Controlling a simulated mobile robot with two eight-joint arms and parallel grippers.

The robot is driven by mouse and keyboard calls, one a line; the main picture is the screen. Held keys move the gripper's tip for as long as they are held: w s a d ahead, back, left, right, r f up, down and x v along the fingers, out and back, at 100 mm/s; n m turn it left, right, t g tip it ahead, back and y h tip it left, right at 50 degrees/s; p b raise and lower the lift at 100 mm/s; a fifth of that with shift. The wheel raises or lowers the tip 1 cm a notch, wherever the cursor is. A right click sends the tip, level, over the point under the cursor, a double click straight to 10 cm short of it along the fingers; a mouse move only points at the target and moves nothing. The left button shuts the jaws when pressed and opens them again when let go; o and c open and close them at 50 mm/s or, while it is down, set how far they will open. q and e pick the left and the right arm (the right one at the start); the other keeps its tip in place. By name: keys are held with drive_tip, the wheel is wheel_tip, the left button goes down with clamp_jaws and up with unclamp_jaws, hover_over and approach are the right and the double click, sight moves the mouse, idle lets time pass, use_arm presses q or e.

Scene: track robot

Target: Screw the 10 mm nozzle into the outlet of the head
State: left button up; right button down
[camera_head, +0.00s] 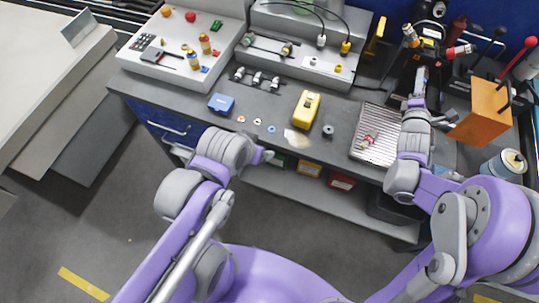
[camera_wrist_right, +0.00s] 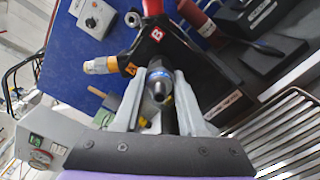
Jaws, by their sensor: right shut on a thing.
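My right gripper (camera_head: 420,78) reaches the black head (camera_head: 403,66) at the back right of the bench. In the right wrist view, the right gripper's (camera_wrist_right: 160,82) two grey fingers close on a grey nozzle with a blue band (camera_wrist_right: 160,76). The nozzle's narrow end faces the camera; its far end is against or just before the head (camera_wrist_right: 172,52), and I cannot tell if it is in the outlet. The head carries labels A and B, and a yellow-orange fitting (camera_wrist_right: 100,66). My left gripper (camera_head: 264,157) is by the bench's front edge; its jaws are too small to read.
A ribbed metal tray (camera_head: 360,152) with a small red and metal piece lies right of centre. A blue box (camera_head: 222,103), small rings and a yellow device (camera_head: 305,108) lie on the grey bench. An orange box (camera_head: 480,112) and a can (camera_head: 503,163) stand at the right.

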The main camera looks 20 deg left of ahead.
drive_tip(key=m+b, duration=0.1)
drive_tip(key=m, duration=0.4)
drive_tip(key=shift+f+m+b, duration=0.1)
drive_tip(key=shift+m+b, duration=0.25)
drive_tip(key=shift+m, duration=0.05)
use_arm(q)
drive_tip(key=f, duration=0.1)
drive_tip(key=s+f, duration=0.1)
drive_tip(key=f, duration=0.1)
drive_tip(key=shift+s+f, duration=0.1)
drive_tip(key=shift+s, duration=0.2)
use_arm(e)
drive_tip(key=shift+m, duration=0.4)
drive_tip(key=shift+w, duration=0.1)
